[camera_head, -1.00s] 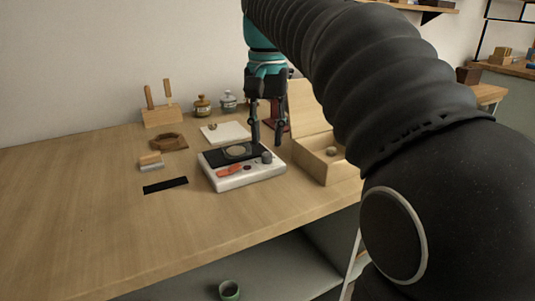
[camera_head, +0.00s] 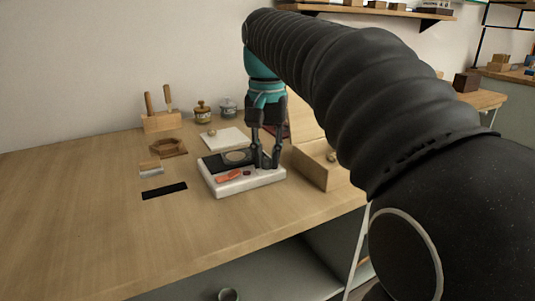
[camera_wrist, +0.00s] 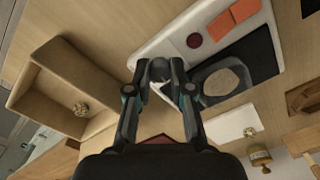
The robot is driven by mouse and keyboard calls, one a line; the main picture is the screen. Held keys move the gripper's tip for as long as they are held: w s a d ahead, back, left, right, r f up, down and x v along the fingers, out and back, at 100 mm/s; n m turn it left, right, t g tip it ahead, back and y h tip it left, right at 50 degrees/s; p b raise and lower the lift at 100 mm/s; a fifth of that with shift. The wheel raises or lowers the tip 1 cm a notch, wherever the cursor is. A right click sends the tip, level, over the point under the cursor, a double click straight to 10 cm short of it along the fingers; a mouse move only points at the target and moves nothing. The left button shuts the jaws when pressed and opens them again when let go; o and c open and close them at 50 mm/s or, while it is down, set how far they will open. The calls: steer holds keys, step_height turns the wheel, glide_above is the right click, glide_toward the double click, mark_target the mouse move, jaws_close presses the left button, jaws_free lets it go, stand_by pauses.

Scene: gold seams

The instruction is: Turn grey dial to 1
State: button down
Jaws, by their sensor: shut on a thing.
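The white device (camera_head: 240,184) stands on the wooden workbench, with a black panel, a round plate and a red-orange switch (camera_head: 229,175) on top. My gripper (camera_head: 265,164) is lowered over the right end of the device, where the grey dial sits. In the wrist view my gripper (camera_wrist: 160,82) is shut on the grey dial (camera_wrist: 159,70), with one finger on each side of it. The dial's marks and its pointing direction cannot be read. In the head view the fingers cover most of the dial.
An open wooden box (camera_head: 318,167) stands close to the right of the device. A white sheet (camera_head: 221,138) with a small knob lies behind it. The bench front is clear.

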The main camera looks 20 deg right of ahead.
steer(key=n+p, duration=0.2)
steer(key=shift+r+n, duration=0.2)
steer(key=shift+n, duration=0.1)
steer(key=n+p, duration=0.1)
steer(key=n, duration=0.1)
steer(key=shift+f+n, duration=0.1)
steer(key=shift+n, duration=0.3)
steer(key=n, duration=0.3)
steer(key=shift+n, duration=1.7)
steer(key=c, duration=1.3)
jaws_free()
